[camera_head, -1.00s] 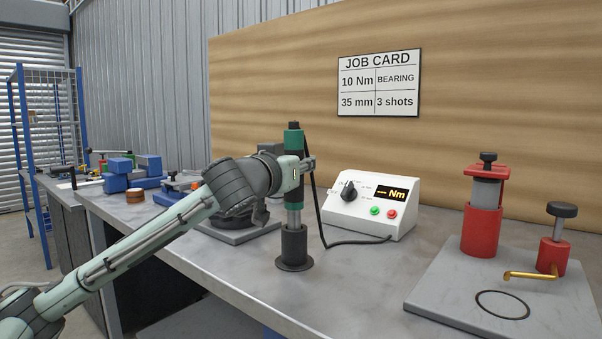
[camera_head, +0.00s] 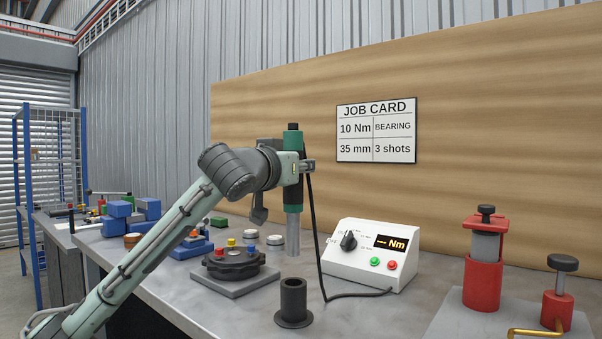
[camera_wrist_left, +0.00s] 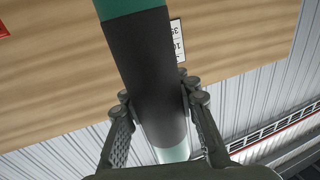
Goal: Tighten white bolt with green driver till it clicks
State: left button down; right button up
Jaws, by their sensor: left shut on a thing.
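My left gripper (camera_head: 303,168) is shut on the green driver (camera_head: 292,142), which has a green and black body and a grey shaft. The driver is upright, its lower end above the open black holder (camera_head: 293,300) and clear of it. In the left wrist view the fingers (camera_wrist_left: 158,112) close around the driver's dark grip (camera_wrist_left: 150,75). A black round fixture (camera_head: 234,266) on a grey plate carries several coloured bolts, including a red one (camera_head: 219,251) and a yellow one (camera_head: 231,242). I cannot clearly pick out a white bolt. My right gripper is not in view.
A white controller (camera_head: 365,262) with a knob, lit display and two buttons stands right of the holder; a black cable runs to it. Red fixtures (camera_head: 482,282) stand at right. Blue blocks (camera_head: 118,209) and small tins (camera_head: 275,239) lie left and behind. A job card (camera_head: 376,130) hangs behind.

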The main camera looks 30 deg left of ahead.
pick_arm(q)
notch_tip(320, 180, up, 7)
jog(key=shift+f, duration=0.2)
dwell(0.7)
dwell(0.4)
